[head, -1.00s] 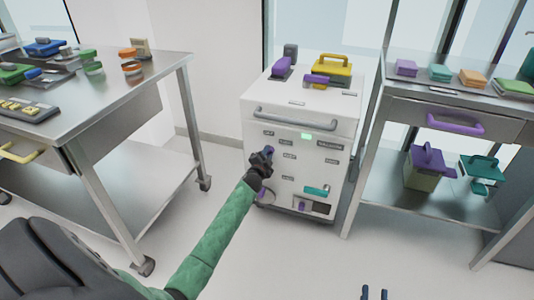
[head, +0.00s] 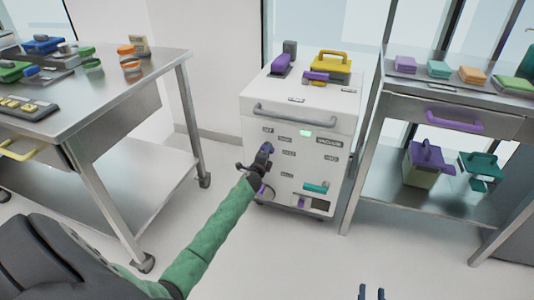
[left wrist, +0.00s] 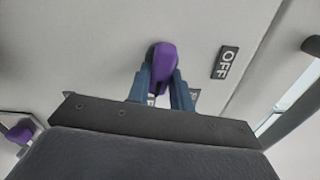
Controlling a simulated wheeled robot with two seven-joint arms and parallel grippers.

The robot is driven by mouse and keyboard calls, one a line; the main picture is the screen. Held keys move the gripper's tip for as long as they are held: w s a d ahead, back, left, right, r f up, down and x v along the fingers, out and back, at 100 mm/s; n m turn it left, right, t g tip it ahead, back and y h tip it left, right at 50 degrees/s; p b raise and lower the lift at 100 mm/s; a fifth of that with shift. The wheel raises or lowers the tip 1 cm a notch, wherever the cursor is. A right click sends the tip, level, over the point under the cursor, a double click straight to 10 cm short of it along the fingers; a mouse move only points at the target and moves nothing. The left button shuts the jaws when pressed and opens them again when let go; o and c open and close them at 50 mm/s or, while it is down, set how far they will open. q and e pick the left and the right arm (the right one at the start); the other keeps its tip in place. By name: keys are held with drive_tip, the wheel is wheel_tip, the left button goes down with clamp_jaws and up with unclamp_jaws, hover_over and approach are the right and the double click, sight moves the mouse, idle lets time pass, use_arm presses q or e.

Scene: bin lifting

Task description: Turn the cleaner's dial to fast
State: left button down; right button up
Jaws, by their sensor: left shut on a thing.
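The cleaner (head: 325,118) is a white cabinet with small dark labels on its front; most are too small to read. Its purple dial (left wrist: 163,60) is between the two blue fingers of my left gripper (left wrist: 165,85) in the left wrist view, and the fingers are shut on it. An OFF label (left wrist: 225,62) is to the right of the dial. In the head view my left gripper (head: 264,156) is at the left of the cleaner's front and hides much of the dial. My right gripper (head: 372,293) shows only its fingertips, apart and empty, at the bottom edge.
A grey handle bar (head: 305,118) crosses the cleaner's upper front, with a lit green display (head: 305,133) below it. A teal lever (head: 316,188) sits lower. Metal tables stand left (head: 120,75) and right (head: 455,90). The floor in front is clear.

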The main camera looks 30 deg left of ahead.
use_arm(q)
drive_tip(key=shift+d, duration=0.1)
use_arm(e)
drive_tip(key=shift+w+r, duration=0.25)
drive_tip(key=shift+r, duration=0.25)
use_arm(q)
drive_tip(key=c, duration=1.2)
unclamp_jaws()
drive_tip(key=shift+c, duration=0.2)
use_arm(e)
drive_tip(key=shift+s+f, duration=0.4)
use_arm(q)
drive_tip(key=v, duration=0.7)
drive_tip(key=shift+s+p, duration=0.35)
drive_tip(key=shift+s, duration=0.05)
use_arm(e)
wheel_tip(320, 180, down, 8)
drive_tip(key=s+g, duration=0.1)
drive_tip(key=g, duration=0.1)
drive_tip(key=shift+r+g+h, duration=0.25)
drive_tip(key=shift+g+h, duration=0.05)
drive_tip(key=shift+s+r, duration=0.1)
